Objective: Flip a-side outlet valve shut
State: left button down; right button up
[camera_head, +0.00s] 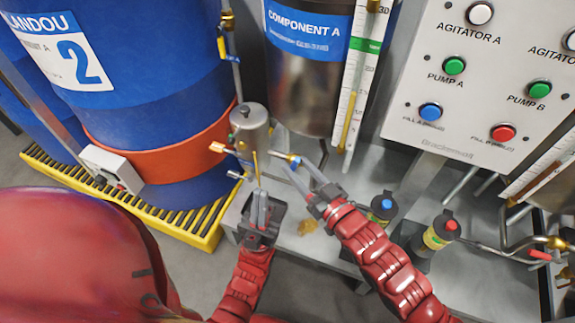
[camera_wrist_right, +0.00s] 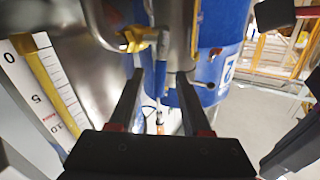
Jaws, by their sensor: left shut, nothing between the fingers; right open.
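The a-side outlet valve (camera_head: 293,159) is a brass fitting with a blue handle below the steel Component A tank (camera_head: 305,90). In the right wrist view its brass fitting (camera_wrist_right: 132,40) joins a grey pipe, and the blue handle (camera_wrist_right: 160,78) hangs down between the finger lines. My right gripper (camera_head: 308,176) is open close to the valve, its fingers pointing up-left at the handle; contact cannot be told. It also shows in the right wrist view (camera_wrist_right: 157,90). My left gripper (camera_head: 261,200) is shut and empty, pointing up below the grey metal canister (camera_head: 249,130).
A blue drum (camera_head: 150,90) stands on a yellow grated pallet (camera_head: 190,222) at left. A white button panel (camera_head: 480,85) is at right. A level scale (camera_head: 360,70) hangs beside the tank.

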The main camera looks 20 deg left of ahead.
aim_at(287, 157)
jog(key=shift+b+x, duration=0.9)
jog(key=shift+x, duration=1.5)
grip_shut()
